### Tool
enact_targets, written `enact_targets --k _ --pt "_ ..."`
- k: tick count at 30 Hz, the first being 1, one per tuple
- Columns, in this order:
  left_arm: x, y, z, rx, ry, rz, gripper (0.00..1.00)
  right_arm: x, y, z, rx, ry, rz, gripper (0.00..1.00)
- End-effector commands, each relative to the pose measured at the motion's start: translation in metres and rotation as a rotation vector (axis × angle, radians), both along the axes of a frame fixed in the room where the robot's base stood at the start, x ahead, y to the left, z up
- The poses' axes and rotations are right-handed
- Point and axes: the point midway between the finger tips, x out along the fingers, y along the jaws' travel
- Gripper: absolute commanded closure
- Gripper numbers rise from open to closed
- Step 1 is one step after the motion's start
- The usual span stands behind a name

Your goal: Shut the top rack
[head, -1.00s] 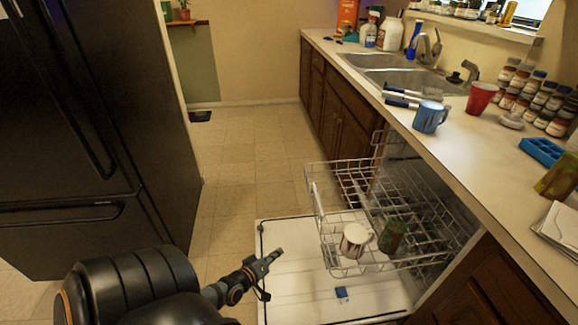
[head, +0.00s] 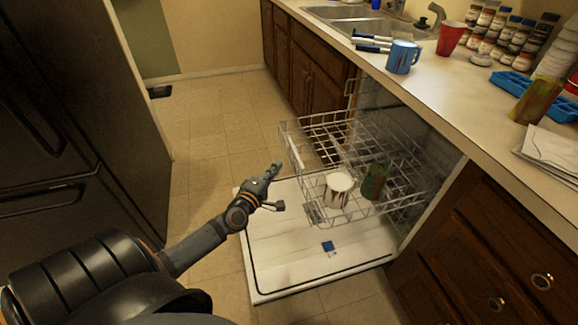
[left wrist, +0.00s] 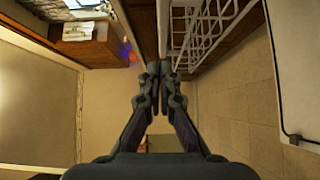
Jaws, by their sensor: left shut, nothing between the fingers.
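The top rack (head: 318,127) of the dishwasher is a white wire basket, pulled out over the lowered door (head: 290,262). A white cup with dark marks (head: 338,189) and a green cup (head: 374,181) stand in its front part. My left gripper (head: 276,168) is shut and empty, just left of the rack's front end, with a small apparent gap. In the left wrist view the shut fingertips (left wrist: 159,68) point along the rack's wires (left wrist: 200,30), which lie just right of them. My right gripper is not in view.
A blue tab (head: 328,247) lies on the lowered door. The counter (head: 440,75) above holds a blue mug (head: 402,57), a red cup (head: 451,38) and spice jars. A black fridge (head: 70,120) stands left, with free floor (head: 215,120) between.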

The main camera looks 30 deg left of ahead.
Motion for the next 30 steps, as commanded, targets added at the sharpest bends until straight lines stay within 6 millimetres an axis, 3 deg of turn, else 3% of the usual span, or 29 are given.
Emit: enact_targets --k 3,9,24,30 --pt "0.020 -0.008 0.002 -0.008 -0.004 0.002 1.00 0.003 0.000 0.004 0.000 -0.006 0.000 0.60" --pt "0.036 -0.023 0.001 -0.003 0.000 0.001 1.00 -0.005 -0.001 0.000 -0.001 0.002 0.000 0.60" --pt "0.040 -0.027 0.000 0.000 0.000 -0.001 1.00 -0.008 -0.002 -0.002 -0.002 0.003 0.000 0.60" --pt "0.054 -0.038 0.001 -0.004 -0.002 0.000 1.00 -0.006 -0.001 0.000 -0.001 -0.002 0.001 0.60"
